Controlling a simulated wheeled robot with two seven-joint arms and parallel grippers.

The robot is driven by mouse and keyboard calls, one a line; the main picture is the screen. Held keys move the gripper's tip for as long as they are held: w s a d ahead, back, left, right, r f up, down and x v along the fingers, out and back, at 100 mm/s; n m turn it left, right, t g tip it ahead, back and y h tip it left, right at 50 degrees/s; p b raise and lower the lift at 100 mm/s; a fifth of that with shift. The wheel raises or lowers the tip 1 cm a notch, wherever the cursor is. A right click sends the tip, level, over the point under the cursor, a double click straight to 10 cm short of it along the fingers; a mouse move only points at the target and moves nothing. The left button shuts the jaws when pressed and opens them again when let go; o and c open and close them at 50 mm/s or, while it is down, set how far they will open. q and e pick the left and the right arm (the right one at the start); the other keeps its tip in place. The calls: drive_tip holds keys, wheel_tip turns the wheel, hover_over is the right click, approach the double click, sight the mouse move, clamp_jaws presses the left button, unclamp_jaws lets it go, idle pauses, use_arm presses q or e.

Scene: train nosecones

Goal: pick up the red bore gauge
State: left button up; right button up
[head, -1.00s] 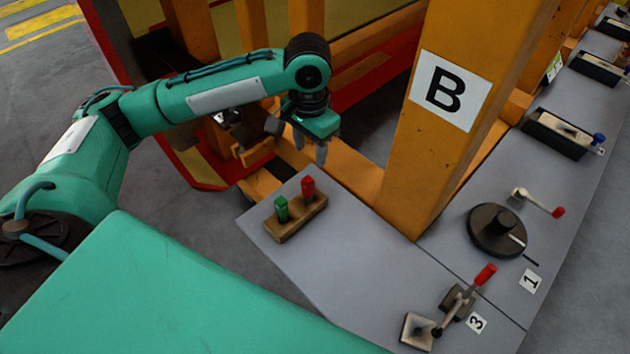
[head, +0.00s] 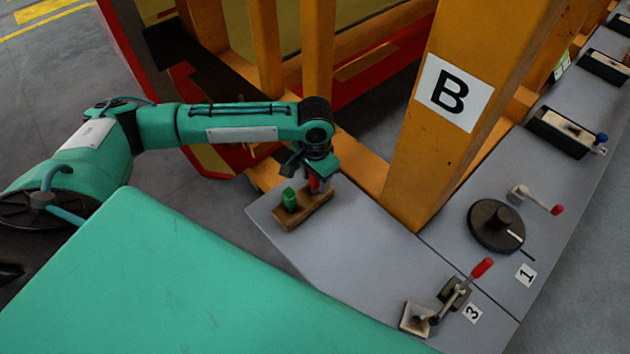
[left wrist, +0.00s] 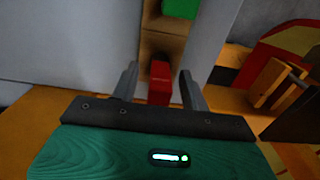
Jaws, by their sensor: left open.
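The red bore gauge (head: 314,184) stands in a small wooden block (head: 290,220) on the grey table, partly hidden by my left gripper. A green gauge (head: 290,200) stands beside it in the same block. My left gripper (head: 318,180) is open and points down over the red gauge. In the left wrist view the red gauge (left wrist: 160,82) lies between the two open fingers (left wrist: 158,88), with a gap on either side. The green gauge (left wrist: 182,8) is at the top edge there. My right gripper is not in view.
An orange post (head: 430,150) marked B rises just right of the block. A toggle clamp (head: 450,300) with a red handle and a black round fixture (head: 496,226) stand further right. The grey tabletop (head: 350,250) in front of the block is clear.

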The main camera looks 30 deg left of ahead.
use_arm(q)
clamp_jaws()
drive_tip(key=shift+r, duration=0.1)
